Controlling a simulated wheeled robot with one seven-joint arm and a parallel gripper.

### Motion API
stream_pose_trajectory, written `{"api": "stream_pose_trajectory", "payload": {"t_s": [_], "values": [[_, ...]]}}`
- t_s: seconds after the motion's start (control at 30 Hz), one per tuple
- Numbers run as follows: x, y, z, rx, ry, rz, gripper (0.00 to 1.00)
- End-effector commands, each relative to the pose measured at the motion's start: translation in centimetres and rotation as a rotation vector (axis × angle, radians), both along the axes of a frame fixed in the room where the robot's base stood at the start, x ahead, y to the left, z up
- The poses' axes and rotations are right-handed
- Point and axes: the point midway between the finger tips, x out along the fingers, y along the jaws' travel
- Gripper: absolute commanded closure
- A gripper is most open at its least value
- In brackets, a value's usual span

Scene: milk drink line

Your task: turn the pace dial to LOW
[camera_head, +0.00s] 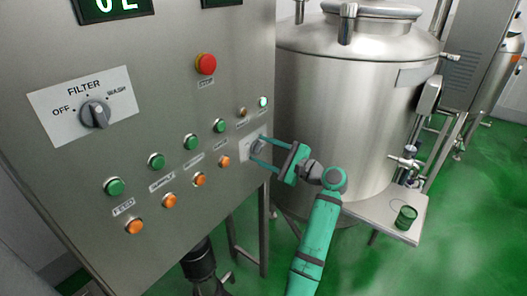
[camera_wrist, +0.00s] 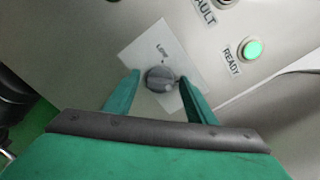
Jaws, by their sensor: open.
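The pace dial is a grey round knob (camera_head: 257,147) on a light plate at the lower right edge of the steel panel. In the wrist view the dial (camera_wrist: 160,79) sits on its white plate (camera_wrist: 138,51), with lettering above it that I cannot read for certain. My gripper (camera_head: 256,150) is green and open, reaching to the panel from the right. In the wrist view its fingers (camera_wrist: 158,84) stand on either side of the dial, with a gap visible at the left finger. The right finger is very close to the knob; I cannot tell whether it touches.
The steel control panel (camera_head: 195,30) carries a FILTER dial (camera_head: 95,114), a red button (camera_head: 206,64), and several green and orange buttons. A lit green READY lamp (camera_wrist: 252,49) is near the dial. A large steel tank (camera_head: 340,115) stands close to the right of the panel.

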Motion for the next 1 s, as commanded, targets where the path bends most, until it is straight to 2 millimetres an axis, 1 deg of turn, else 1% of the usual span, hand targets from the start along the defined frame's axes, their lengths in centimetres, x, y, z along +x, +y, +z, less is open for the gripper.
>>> {"api": "stream_pose_trajectory", "payload": {"t_s": [0.13,0.17,0.2,0.27,0.3,0.5,0.53,0.73,1.0], "values": [[-0.01,0.12,0.01,0.0,0.0,0.001,0.49],[0.0,0.13,0.01,0.0,0.0,0.001,0.54],[-0.01,0.14,0.01,0.0,0.0,0.001,0.64],[-0.01,0.16,0.01,0.001,0.0,0.002,0.78],[-0.02,0.18,0.01,0.0,0.0,0.003,0.88],[-0.02,0.26,0.0,-0.001,0.0,0.004,0.88],[-0.01,-0.1,0.01,0.0,0.0,0.003,0.89],[0.0,0.22,0.0,-0.011,-0.014,0.002,0.9],[0.01,0.57,-0.01,-0.087,-0.119,0.004,0.9]]}}
